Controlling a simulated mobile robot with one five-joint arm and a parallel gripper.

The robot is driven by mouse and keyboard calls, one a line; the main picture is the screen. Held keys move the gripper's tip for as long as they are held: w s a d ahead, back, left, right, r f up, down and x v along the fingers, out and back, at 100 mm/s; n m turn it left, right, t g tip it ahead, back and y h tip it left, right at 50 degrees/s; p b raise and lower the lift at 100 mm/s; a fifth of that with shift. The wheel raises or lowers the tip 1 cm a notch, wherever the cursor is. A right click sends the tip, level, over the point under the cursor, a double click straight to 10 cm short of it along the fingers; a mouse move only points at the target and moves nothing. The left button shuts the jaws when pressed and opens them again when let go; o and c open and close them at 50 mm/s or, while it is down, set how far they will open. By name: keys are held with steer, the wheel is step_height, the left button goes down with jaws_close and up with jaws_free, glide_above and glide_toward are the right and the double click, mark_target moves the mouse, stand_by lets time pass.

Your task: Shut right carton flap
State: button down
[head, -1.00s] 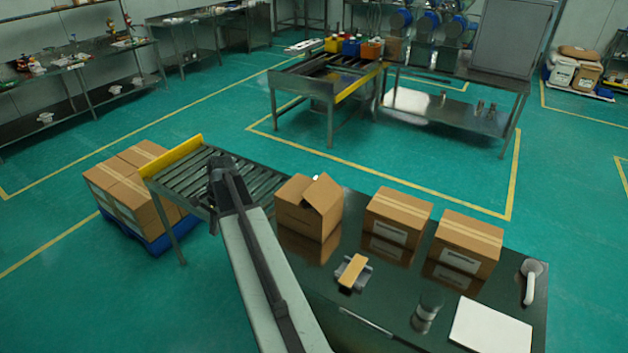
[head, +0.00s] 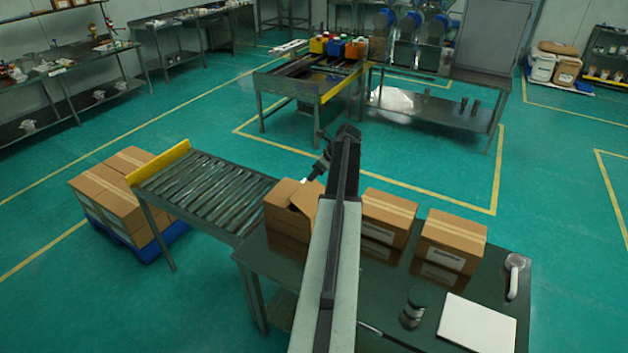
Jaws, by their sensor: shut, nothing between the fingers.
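The open carton (head: 279,216) stands at the left end of the dark steel table. Its right flap (head: 304,199) stands up at a slant, and my arm covers part of the carton's right side. My gripper (head: 311,178) is just behind and above the flap, pointing down and to the left. It looks small and shut, with nothing held. I cannot tell whether its tip touches the flap.
Two taped cartons (head: 388,217) (head: 452,240) stand to the right on the table. A white board (head: 477,330), a dark jar (head: 412,309) and a white scanner-like handle (head: 514,275) lie near the front right. A roller conveyor (head: 205,190) adjoins the left.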

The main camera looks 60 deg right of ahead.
mark_target(297, 194)
steer(key=b+x, duration=0.8)
steer(key=x, duration=0.3)
steer(key=shift+f+b, duration=0.3)
steer(key=shift+b, duration=0.05)
steer(key=shift+w+r, duration=0.1)
